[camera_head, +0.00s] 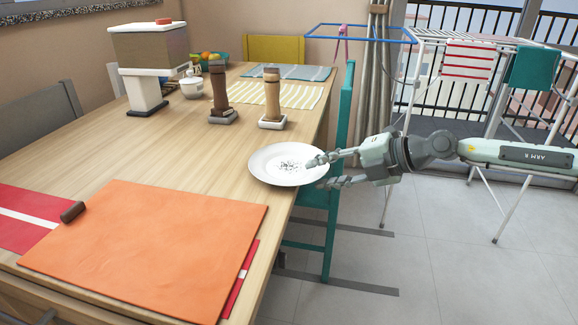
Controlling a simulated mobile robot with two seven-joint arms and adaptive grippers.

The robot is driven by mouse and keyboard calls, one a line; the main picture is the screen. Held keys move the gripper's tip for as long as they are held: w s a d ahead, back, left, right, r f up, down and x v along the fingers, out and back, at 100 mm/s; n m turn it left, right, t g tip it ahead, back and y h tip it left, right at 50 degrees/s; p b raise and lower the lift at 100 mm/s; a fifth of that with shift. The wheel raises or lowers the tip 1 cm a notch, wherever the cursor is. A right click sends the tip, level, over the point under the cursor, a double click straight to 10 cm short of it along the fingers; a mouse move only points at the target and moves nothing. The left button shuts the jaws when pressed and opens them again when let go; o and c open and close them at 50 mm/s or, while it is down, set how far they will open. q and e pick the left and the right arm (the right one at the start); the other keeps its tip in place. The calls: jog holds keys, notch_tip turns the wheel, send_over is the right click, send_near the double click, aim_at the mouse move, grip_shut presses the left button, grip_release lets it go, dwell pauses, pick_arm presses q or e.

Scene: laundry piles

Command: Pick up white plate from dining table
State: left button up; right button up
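The white plate (268,168) is round and has a dark speckled patch in its middle. It is at the right edge of the wooden dining table (205,160), and its right side reaches out past that edge. My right gripper (318,173) comes in from the right at the plate's right rim. Its two fingers are apart, one over the plate's right side and the other lower, beside the rim. I cannot tell whether either finger touches the plate. My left gripper is not in view.
An orange mat (150,250) covers the near table. Two wooden mills (220,95) (271,98) and a tall box-topped dispenser (148,60) stand farther back. A teal chair (342,130) is close under my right arm. A drying rack (490,45) stands behind at right.

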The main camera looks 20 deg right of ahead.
grip_shut()
dwell(0.6)
